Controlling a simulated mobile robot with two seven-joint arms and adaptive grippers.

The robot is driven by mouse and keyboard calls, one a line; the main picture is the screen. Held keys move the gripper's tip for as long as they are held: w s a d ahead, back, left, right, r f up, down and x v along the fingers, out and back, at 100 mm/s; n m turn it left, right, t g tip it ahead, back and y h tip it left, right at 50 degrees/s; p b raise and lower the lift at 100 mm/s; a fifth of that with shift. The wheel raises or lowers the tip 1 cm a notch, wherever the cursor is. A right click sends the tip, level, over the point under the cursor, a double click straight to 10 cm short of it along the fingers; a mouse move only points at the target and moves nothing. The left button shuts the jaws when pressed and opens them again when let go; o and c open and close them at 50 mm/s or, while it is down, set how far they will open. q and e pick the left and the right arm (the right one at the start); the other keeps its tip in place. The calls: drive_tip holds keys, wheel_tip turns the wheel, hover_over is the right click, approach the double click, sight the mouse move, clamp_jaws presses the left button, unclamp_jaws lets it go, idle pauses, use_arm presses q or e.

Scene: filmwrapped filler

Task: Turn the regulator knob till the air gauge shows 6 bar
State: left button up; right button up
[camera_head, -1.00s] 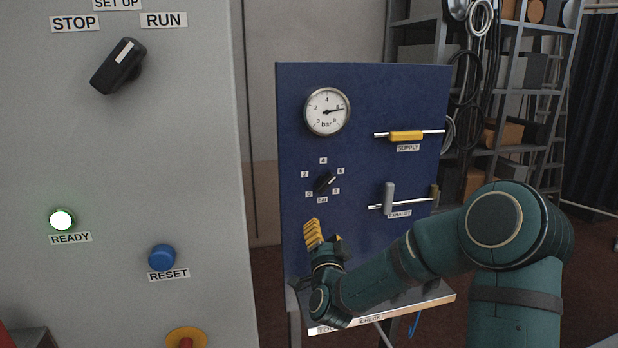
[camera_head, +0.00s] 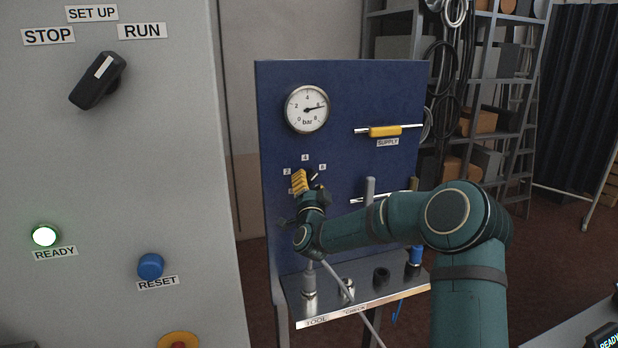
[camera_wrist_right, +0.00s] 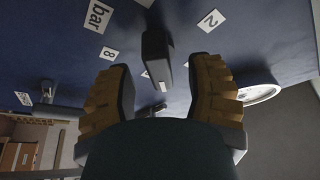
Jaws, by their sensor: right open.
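The round white air gauge (camera_head: 307,109) is at the upper left of the blue panel; its needle points right, close to the 6. The black regulator knob (camera_head: 313,177) is below it, ringed by number labels and mostly hidden by my right gripper (camera_head: 307,184). In the right wrist view the dark knob (camera_wrist_right: 156,57) shows ahead of and between the yellow-padded fingers of my right gripper (camera_wrist_right: 160,72), which stand open with a gap on each side. I cannot tell whether the fingertips reach past the knob's face. My left gripper is not in view.
The yellow supply handle (camera_head: 385,131) and grey exhaust lever (camera_head: 370,189) are right of the knob. A metal shelf (camera_head: 365,304) with fittings juts out below. A grey cabinet (camera_head: 110,200) with a selector switch (camera_head: 98,80) and blue reset button (camera_head: 150,266) stands at left.

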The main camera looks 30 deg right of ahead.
drive_tip(key=shift+x, duration=1)
clamp_jaws()
drive_tip(key=shift+a, duration=0.1)
drive_tip(key=n+b, duration=0.2)
drive_tip(key=b, duration=0.1)
drive_tip(key=n+t+y+b, duration=0.1)
drive_tip(key=n+b, duration=0.1)
drive_tip(key=b, duration=0.2)
drive_tip(key=shift+f+n+t+y, duration=0.1)
drive_tip(key=shift+n+t+y, duration=0.2)
drive_tip(key=shift+n, duration=0.1)
drive_tip(key=shift+n+b, duration=0.5)
drive_tip(key=shift+n, duration=0.1)
drive_tip(key=shift+r, duration=0.2)
